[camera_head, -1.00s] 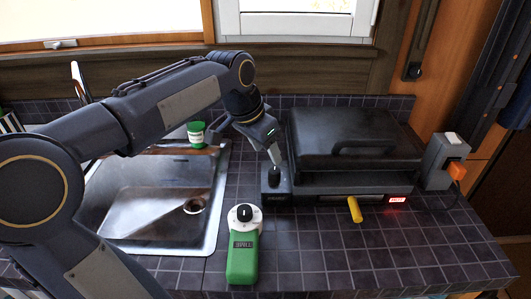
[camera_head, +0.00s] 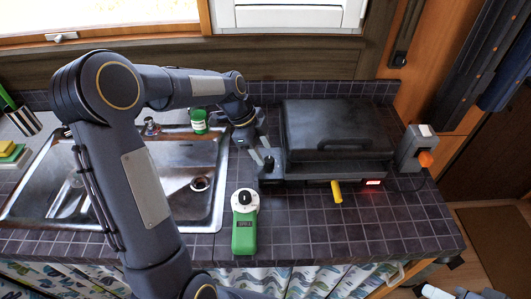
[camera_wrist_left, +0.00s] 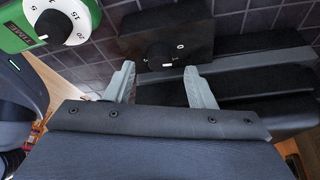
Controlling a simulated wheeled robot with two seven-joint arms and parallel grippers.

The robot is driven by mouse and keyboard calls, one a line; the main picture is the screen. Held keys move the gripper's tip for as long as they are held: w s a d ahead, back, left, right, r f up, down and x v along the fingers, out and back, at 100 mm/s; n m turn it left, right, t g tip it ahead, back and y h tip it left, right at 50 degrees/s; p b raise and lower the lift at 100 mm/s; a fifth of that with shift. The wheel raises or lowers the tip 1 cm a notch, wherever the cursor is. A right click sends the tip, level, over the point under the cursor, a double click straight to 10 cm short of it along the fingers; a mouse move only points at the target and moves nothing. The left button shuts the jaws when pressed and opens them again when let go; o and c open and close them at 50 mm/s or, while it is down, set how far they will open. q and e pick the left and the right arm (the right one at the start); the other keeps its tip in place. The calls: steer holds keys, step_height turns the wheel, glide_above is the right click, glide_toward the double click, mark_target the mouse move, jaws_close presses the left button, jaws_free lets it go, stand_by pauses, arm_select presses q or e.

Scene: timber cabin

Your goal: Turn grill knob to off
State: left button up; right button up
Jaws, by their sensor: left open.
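The black grill (camera_head: 335,127) sits on the tiled counter with its lid down. A lit red display (camera_head: 373,182) shows on its front right. Its dark control box is at the left end. In the left wrist view the round black knob (camera_wrist_left: 160,55) stands on this box (camera_wrist_left: 195,35), with small white marks beside it. My left gripper (camera_head: 263,156) is at the box, pointing down. In the left wrist view its open fingers (camera_wrist_left: 160,85) lie to either side of the knob, with gaps showing. I cannot tell the knob's exact setting.
A green timer with a white dial (camera_head: 244,225) stands on the counter in front of the grill's left end. A yellow tab (camera_head: 336,192) sticks out at the grill's front. The sink (camera_head: 150,205) is left; a socket box (camera_head: 413,150) with an orange plug is right.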

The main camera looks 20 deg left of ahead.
mark_target(267, 159)
arm_select(q)
steer(key=shift+x, duration=1.7)
steer(key=shift+c, duration=0.3)
steer(key=c, duration=0.9)
steer(key=shift+f+n+b, duration=0.15)
steer(key=shift+n+b, duration=0.35)
steer(key=shift+b, duration=0.05)
steer(key=shift+r+n+t, duration=0.25)
steer(key=shift+n+t, duration=0.05)
steer(key=o, duration=1)
steer(key=shift+c, duration=0.2)
